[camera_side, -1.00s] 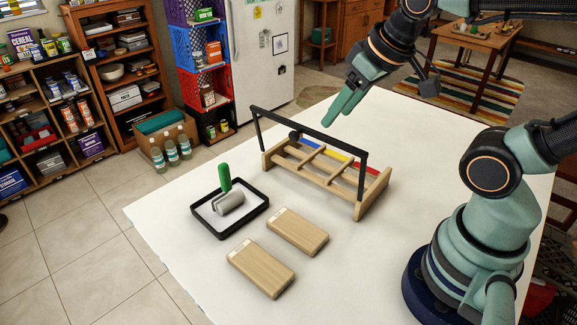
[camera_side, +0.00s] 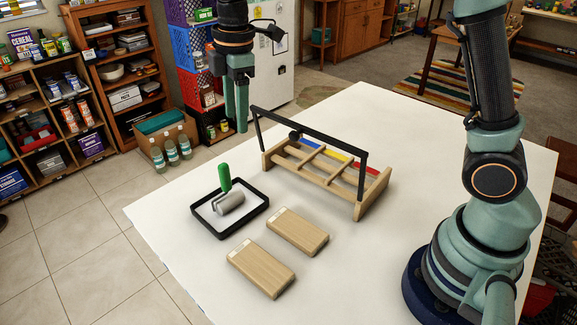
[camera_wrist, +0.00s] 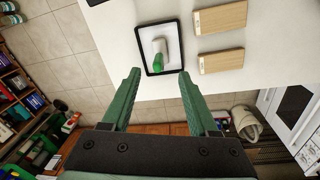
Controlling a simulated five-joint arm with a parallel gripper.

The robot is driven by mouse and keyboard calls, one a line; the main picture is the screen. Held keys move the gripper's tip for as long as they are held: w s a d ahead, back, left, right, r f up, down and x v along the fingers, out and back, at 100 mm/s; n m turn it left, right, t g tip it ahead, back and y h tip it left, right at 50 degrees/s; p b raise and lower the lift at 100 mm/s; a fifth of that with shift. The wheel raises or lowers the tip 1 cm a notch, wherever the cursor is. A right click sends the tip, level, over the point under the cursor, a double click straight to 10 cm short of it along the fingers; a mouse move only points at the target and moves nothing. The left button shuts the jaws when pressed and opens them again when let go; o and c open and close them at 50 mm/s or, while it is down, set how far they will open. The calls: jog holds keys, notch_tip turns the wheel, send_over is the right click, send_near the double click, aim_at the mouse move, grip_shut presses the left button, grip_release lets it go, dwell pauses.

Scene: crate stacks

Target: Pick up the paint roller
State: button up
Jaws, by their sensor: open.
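The paint roller (camera_side: 230,203) has a green handle and a grey roller head. It rests in a black-rimmed tray (camera_side: 262,207) on the white table, its handle sticking up. My gripper (camera_side: 236,126) points down in the side view, above and behind the tray, with nothing between its fingers. In the wrist view my gripper (camera_wrist: 157,75) shows two green fingers spread apart. The roller (camera_wrist: 160,52) and the tray (camera_wrist: 149,38) lie beyond the fingertips there, the handle end toward me.
Two wooden blocks (camera_side: 297,231) (camera_side: 262,267) lie on the white table (camera_side: 370,270) beside the tray. A wooden rack (camera_side: 372,199) with a black bar handle and coloured strips stands behind them. Crates (camera_side: 199,47), bottles and shelves stand beyond the table edge.

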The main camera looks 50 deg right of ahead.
aim_at(225, 178)
jog(key=w+a+f+n, duration=0.1)
jog(key=f, duration=0.1)
jog(key=w+a+f+n+g, duration=0.1)
jog(key=a+n, duration=0.1)
jog(key=shift+w+f, duration=0.15)
jog(key=shift+f, duration=0.25)
jog(key=f, duration=1.2)
jog(key=shift+a, duration=0.25)
grip_shut()
dwell(0.6)
